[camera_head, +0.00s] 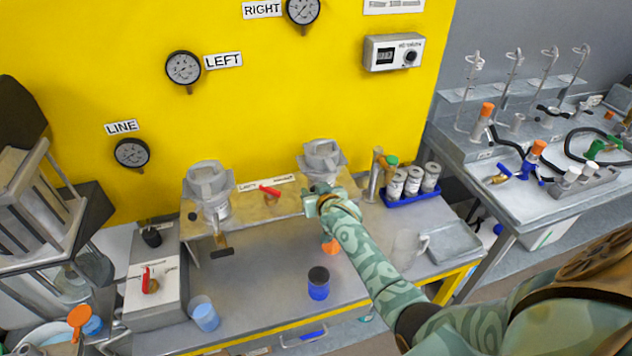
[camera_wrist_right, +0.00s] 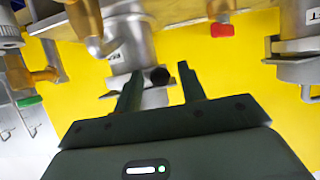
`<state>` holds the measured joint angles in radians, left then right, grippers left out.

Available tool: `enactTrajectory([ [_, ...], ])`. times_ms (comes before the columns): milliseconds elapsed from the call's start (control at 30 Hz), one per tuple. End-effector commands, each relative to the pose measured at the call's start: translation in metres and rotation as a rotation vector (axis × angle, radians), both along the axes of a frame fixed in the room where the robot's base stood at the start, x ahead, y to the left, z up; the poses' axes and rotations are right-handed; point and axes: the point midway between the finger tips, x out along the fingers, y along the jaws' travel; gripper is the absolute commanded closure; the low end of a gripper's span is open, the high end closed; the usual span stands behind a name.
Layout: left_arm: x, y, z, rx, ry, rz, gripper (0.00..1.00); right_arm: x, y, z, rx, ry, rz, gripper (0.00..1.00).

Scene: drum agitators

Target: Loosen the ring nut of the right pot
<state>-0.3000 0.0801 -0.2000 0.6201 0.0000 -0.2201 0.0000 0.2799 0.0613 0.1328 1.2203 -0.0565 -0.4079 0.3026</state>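The right pot (camera_head: 323,160) is a grey metal vessel set in the tan shelf in the head view. My right arm hides its lower part there. In the right wrist view its grey underside (camera_wrist_right: 128,42) shows at top, left of centre, with a dark round knob (camera_wrist_right: 160,77) on it. I cannot make out the ring nut clearly. My right gripper (camera_head: 312,203) is below and in front of this pot. In the right wrist view the gripper's two fingers (camera_wrist_right: 160,88) stand apart, with the knob seen between them. I cannot tell whether they touch it. My left gripper is not in view.
The left pot (camera_head: 210,188) stands on the same shelf, with a red-handled valve (camera_head: 269,191) between the pots. A blue tray of bottles (camera_head: 413,199) is to the right. A dark-topped blue jar (camera_head: 318,283) stands on the bench. The bench centre is mostly clear.

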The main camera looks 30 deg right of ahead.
Motion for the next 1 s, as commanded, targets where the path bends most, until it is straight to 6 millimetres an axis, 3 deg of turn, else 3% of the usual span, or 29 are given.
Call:
enactTrajectory([
  [100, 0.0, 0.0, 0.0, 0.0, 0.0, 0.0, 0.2, 0.0, 0.001, 0.0, 0.0, 0.0, 0.001, 0.82],
  [533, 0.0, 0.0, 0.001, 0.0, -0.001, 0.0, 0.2, -0.001, 0.001, 0.0, 0.001, 0.001, 0.003, 0.82],
  [767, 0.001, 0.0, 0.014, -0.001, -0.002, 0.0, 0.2, -0.011, -0.013, 0.001, 0.0, 0.003, 0.001, 0.85],
  [1000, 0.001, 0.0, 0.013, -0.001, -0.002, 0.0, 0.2, -0.012, -0.015, -0.001, 0.002, 0.001, 0.001, 0.87],
])
